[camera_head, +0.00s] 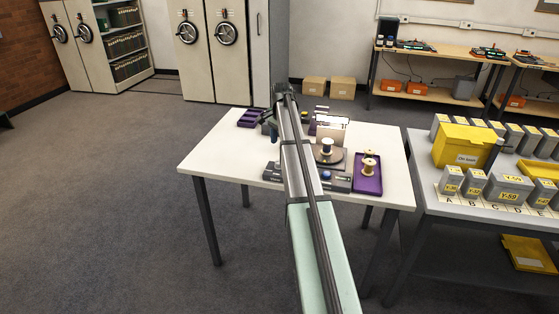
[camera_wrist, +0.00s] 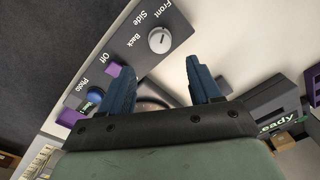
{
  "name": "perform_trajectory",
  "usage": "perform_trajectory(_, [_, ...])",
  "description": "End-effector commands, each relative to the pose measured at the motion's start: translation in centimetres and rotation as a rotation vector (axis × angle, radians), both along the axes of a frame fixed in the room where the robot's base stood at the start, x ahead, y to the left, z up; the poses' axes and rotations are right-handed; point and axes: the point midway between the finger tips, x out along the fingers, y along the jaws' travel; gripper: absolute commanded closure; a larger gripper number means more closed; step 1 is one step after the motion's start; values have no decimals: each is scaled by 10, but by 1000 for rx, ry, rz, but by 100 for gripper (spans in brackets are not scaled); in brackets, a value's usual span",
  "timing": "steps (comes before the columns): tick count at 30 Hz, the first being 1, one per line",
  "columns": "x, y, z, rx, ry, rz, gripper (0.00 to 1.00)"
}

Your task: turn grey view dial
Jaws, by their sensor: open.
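The grey view dial (camera_wrist: 159,40) is a round knob on a dark grey control panel (camera_wrist: 125,45) in the wrist view. The words Front, Side and Back are printed beside it. Its small pointer mark is too small to read surely. My gripper (camera_wrist: 160,74) is open with its two blue fingers apart. In the picture the dial lies just beyond the gap between the fingertips, and nothing is held. In the head view the panel (camera_head: 338,184) is at the front of the white table; I cannot make out the dial there, and my arm covers part of the panel.
The panel also carries a blue button (camera_wrist: 96,96) and purple squares. In the head view, a turntable (camera_head: 328,159) with a spool stands behind the panel, and a purple tray (camera_head: 368,184) with spools stands to its right. The white table's left part is mostly clear.

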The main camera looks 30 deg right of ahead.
Motion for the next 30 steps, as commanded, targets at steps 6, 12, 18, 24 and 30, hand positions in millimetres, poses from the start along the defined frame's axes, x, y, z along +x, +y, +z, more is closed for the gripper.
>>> perform_trajectory(6, [1, 1, -40, 1, 1, 1, 37])
perform_trajectory(12, [2, 1, -69, 0, 0, 1, 37])
perform_trajectory(18, [3, 1, -86, 0, 0, 1, 37])
perform_trajectory(24, [4, 1, -91, -1, -1, 1, 37])
perform_trajectory(30, [4, 1, -91, -1, -1, 1, 37])
